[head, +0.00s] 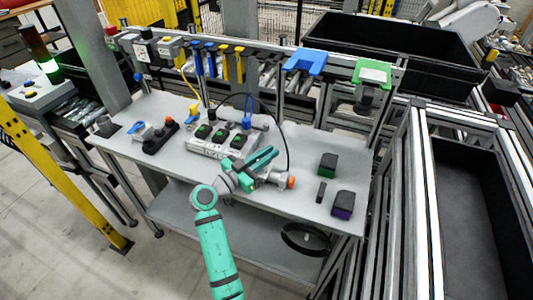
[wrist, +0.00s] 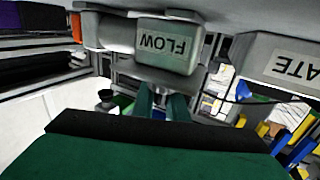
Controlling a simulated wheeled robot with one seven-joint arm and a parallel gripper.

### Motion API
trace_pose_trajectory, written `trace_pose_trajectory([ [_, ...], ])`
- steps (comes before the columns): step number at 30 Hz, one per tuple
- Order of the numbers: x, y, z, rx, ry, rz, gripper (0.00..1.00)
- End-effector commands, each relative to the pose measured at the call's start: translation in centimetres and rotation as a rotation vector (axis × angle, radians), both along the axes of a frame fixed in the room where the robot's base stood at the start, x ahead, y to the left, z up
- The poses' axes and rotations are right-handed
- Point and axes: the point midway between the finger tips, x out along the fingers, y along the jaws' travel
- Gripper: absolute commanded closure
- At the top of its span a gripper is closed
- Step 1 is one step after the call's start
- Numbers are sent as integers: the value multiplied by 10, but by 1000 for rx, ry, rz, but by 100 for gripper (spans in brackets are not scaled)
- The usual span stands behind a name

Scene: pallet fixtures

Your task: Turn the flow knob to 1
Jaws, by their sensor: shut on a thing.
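The grey flow fixture (head: 273,177) sits on the bench and has an orange end. In the wrist view its block (wrist: 150,65) carries the label FLOW, upside down. My teal gripper (wrist: 163,103) is at this block, with its fingertips just under the label. In the head view my gripper lies over the bench beside the fixture and partly covers it. The gripper is shut on the flow knob. The knob itself, its pointer and any numbers on its scale are hidden, so its setting cannot be read.
A second block (wrist: 285,65) with a label ending in ATE is close by in the wrist view. A white box (head: 210,143) with green-lit modules stands behind my gripper. A black cable arches overhead.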

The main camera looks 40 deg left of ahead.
Motion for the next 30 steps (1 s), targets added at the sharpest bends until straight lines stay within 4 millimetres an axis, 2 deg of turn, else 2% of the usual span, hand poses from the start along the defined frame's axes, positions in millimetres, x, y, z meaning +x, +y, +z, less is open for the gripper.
trace_pose_trajectory([
  [9, -1, -4, -2, -2, 4, -80, 100],
  [22, 0, -5, -2, -2, 6, -87, 100],
  [23, 0, -5, -3, -2, 6, -87, 80],
  [24, 0, -4, -2, -2, 6, -86, 71],
  [30, 0, -4, -2, -1, 3, -85, 69],
])
